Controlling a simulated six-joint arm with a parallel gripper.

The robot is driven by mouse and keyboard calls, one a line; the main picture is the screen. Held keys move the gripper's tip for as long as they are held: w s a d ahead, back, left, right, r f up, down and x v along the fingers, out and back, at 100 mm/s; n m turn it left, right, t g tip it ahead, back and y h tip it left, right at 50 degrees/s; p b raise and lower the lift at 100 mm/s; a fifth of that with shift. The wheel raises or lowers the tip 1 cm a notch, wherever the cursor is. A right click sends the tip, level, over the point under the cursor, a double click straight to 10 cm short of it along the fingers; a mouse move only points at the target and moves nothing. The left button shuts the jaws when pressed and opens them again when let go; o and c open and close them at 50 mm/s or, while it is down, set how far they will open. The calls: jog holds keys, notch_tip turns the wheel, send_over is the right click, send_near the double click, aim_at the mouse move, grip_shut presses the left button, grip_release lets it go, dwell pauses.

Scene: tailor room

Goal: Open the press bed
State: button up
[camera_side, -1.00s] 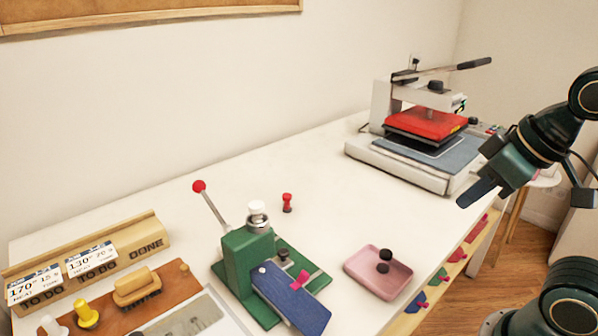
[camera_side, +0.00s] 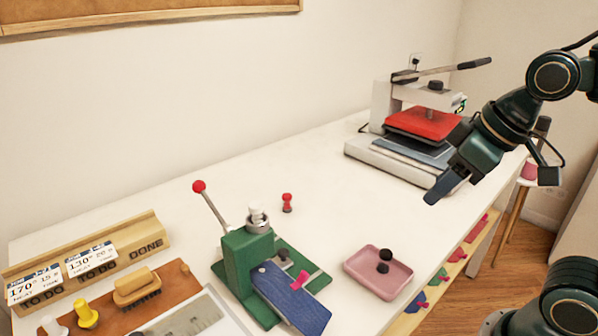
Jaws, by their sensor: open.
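The heat press (camera_side: 384,110) stands at the far right of the white table, with a red upper plate (camera_side: 425,123) and a grey-blue lower bed (camera_side: 405,150). The red plate sits above the bed with a gap between them. Its long dark-tipped handle (camera_side: 445,69) points right and slightly up. My gripper (camera_side: 440,192) is open and empty, pointing down-left in front of the press's near right corner, and it hides part of the bed. I cannot tell whether it touches the press.
A green hand press (camera_side: 236,262) with a red-knobbed lever and a blue piece stands at front centre. A pink tray (camera_side: 362,262) with black knobs is right of it. A small red stamp (camera_side: 287,203) stands behind. A wooden card rack (camera_side: 150,241) is at left.

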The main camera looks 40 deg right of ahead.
jog(key=w+a+f+n+g+y, duration=0.15)
jog(key=w+a+n, duration=0.25)
jog(key=w, duration=0.7)
jog(key=n+y, duration=0.1)
jog(key=n, duration=0.2)
send_over(284, 251)
jog(key=s+d, duration=0.4)
notch_tip(284, 251, down, 6)
jog(key=shift+s+r+g, duration=0.1)
jog(key=shift+g, duration=0.25)
jog(key=shift+x, duration=6.85)
jog(key=shift+c, duration=0.4)
jog(key=shift+d, duration=0.1)
grip_shut()
